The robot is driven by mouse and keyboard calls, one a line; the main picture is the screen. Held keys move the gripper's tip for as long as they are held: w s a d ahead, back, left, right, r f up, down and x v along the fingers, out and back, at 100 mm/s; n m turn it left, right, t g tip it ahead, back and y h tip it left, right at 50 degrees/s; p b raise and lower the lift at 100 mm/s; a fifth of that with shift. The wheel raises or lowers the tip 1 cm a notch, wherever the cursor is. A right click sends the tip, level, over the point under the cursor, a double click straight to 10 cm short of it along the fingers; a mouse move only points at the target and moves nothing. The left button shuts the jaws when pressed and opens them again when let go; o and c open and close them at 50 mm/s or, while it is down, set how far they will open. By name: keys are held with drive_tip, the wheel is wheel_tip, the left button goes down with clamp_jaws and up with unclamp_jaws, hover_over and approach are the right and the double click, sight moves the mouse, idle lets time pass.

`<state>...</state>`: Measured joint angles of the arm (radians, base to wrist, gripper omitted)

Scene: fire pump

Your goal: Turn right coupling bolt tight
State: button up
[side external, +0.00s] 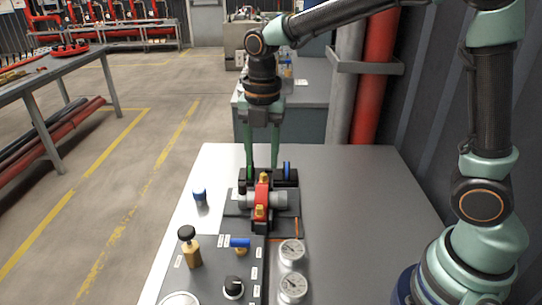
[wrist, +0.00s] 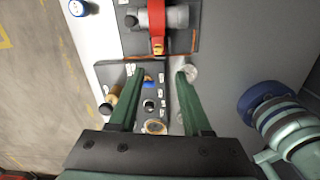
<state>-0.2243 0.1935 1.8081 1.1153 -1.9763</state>
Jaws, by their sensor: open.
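A red coupling (side external: 263,191) clamps around a grey pipe (side external: 245,199) on a dark plate. It has one brass bolt (side external: 264,178) at its far end and another brass bolt (side external: 260,212) at its near end. I cannot tell which one is the right bolt. In the wrist view the red coupling (wrist: 157,17) is at the top edge, with one brass bolt (wrist: 158,45) showing. My gripper (side external: 262,168) points down with its two green fingers apart and empty, at the coupling's far side in the side view. In the wrist view my gripper (wrist: 161,70) is open, its fingertips apart from the bolt.
A control panel with a black knob (side external: 233,287), blue-handled valve (side external: 240,243), brass valve (side external: 191,250) and gauges (side external: 292,252) lies at the near side. A blue-capped piece (side external: 199,195) stands to the left. The grey table (side external: 355,200) is clear on the right.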

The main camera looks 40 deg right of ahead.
sight(260, 207)
drive_tip(key=shift+n, duration=0.7)
drive_tip(key=f, duration=1.3)
drive_tip(key=shift+w+a, duration=0.2)
drive_tip(key=shift+a, duration=0.1)
clamp_jaws()
